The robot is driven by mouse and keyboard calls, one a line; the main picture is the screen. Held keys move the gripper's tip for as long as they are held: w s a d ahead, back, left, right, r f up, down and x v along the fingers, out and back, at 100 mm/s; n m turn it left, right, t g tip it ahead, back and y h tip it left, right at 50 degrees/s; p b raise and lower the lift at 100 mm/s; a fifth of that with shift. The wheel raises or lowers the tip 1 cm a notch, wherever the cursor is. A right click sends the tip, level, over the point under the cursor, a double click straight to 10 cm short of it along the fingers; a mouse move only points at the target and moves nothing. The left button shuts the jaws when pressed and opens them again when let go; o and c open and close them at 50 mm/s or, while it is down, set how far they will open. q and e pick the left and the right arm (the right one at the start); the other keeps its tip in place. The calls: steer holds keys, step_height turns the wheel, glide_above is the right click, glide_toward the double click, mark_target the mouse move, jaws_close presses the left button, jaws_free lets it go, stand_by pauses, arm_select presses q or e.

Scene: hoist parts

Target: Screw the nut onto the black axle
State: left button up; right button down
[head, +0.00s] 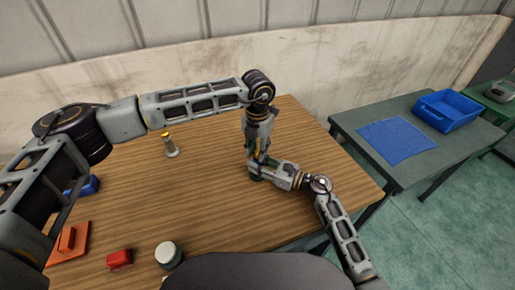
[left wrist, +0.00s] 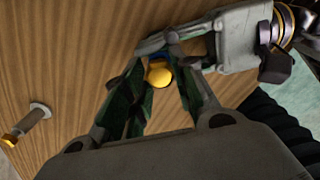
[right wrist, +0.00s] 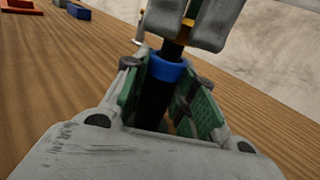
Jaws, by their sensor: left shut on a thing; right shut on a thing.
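The black axle (right wrist: 154,103) stands between the fingers of my right gripper (right wrist: 165,78), which is shut on it. A blue collar (right wrist: 171,68) surrounds the axle, with a thinner black shaft above. My left gripper (left wrist: 159,76) comes from above, shut on the yellow nut (left wrist: 158,74). In the right wrist view a yellow-orange bit of the nut (right wrist: 188,22) shows between the left fingers, in line with the shaft top. I cannot tell how far the nut sits on the thread. In the head view both grippers meet near the table's middle, hiding most of the axle.
A grey upright part with a yellow top (head: 170,146) stands to the left on the wooden table (head: 215,200). A red block (head: 120,259), an orange part (head: 68,243) and a grey round part (head: 168,254) are near the front left. A blue bin (head: 447,110) stands on the side table.

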arm_select(q)
steer(key=shift+f, duration=0.5)
stand_by(0.9)
steer(key=o, duration=1)
steer(key=shift+r, duration=2.25)
steer(key=o, duration=0.6)
